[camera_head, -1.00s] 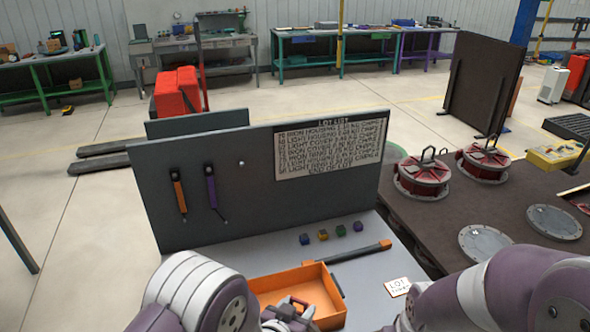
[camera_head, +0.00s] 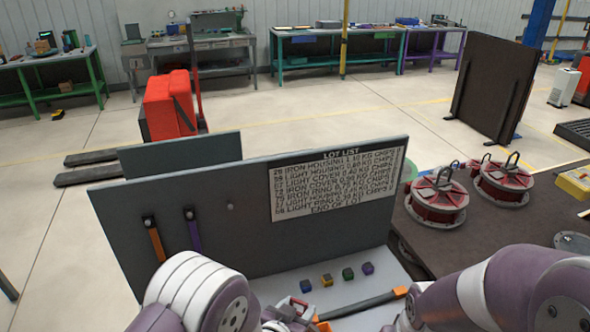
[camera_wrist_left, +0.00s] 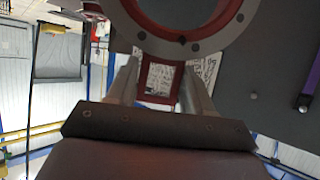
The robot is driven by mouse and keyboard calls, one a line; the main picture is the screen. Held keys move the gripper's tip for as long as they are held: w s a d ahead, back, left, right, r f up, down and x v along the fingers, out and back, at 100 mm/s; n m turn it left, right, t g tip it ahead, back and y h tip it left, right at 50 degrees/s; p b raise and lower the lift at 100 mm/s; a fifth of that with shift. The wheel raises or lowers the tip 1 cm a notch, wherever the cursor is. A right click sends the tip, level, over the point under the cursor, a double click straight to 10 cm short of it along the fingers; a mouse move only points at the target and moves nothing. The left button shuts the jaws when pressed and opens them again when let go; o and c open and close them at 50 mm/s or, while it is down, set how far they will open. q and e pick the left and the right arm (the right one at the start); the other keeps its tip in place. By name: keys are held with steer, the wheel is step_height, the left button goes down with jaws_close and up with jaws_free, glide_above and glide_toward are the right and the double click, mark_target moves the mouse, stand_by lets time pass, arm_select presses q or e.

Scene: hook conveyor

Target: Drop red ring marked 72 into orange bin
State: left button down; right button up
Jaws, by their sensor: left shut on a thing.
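My left gripper (camera_head: 290,314) is at the bottom edge of the head view, partly cut off. In the left wrist view its fingers (camera_wrist_left: 158,88) are shut on the red tab of a ring (camera_wrist_left: 150,35), which is red with a grey flange and several bolt holes. No number is readable on it.
A grey upright panel (camera_head: 130,215) with a lot list (camera_head: 338,183) stands behind the bench. Several small coloured cubes (camera_head: 327,280) and a dark bar with orange ends (camera_head: 365,304) lie on the bench. Red round housings (camera_head: 437,201) stand on a dark table at right.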

arm_select(q)
steer(key=shift+w+r, duration=0.1)
steer(key=shift+w, duration=0.1)
steer(key=shift+s+f+b, duration=0.1)
steer(key=shift+f+b, duration=0.3)
steer(key=shift+b, duration=0.05)
step_height(320, 180, down, 4)
steer(key=b, duration=0.3)
steer(key=shift+f, duration=0.2)
steer(key=shift+f+b, duration=0.35)
steer(key=shift+b, duration=0.05)
steer(key=shift+r, duration=0.1)
